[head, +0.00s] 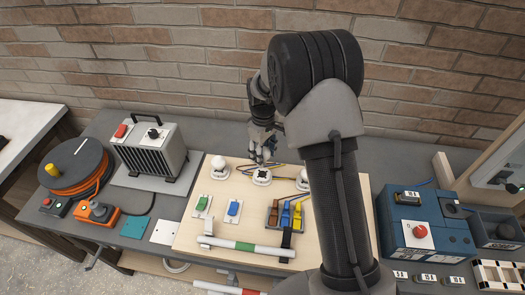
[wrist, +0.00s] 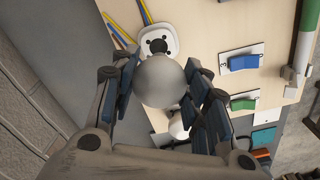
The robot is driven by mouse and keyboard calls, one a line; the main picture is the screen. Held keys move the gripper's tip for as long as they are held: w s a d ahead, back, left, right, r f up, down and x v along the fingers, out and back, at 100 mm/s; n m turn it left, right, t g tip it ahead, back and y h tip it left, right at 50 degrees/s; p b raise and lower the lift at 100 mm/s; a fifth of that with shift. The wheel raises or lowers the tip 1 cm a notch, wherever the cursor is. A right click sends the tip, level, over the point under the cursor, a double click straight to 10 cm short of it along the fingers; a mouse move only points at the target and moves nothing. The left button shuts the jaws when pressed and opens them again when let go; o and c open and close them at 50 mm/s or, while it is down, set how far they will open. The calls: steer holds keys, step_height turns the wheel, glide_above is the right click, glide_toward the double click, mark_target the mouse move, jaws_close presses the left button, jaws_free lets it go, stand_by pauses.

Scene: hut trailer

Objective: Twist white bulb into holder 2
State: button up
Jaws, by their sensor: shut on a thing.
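My gripper (head: 262,150) is above the wooden board, over the middle round holder (head: 262,177). In the wrist view my gripper (wrist: 163,72) is shut on a white bulb (wrist: 160,82), with a finger on either side. The bulb covers part of the view below the white empty-looking holder (wrist: 158,35), whose dark socket shows just past it. I cannot tell whether bulb and holder touch. I cannot read a number on the holder. In the head view the held bulb is hard to make out among the fingers.
Another white bulb (head: 219,164) sits in the left holder, and one (head: 303,180) stands right, beside my arm. A heater (head: 152,150) stands left, a blue box (head: 420,235) right.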

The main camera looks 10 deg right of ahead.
steer(key=shift+w+f+b, duration=0.15)
steer(key=shift+f+b, duration=1.4)
steer(key=shift+f, duration=0.9)
steer(key=shift+f+b, duration=1.1)
steer(key=shift+f, duration=0.55)
steer(key=n, duration=0.3)
steer(key=shift+n, duration=0.3)
steer(key=n, duration=0.3)
steer(key=o, duration=0.9)
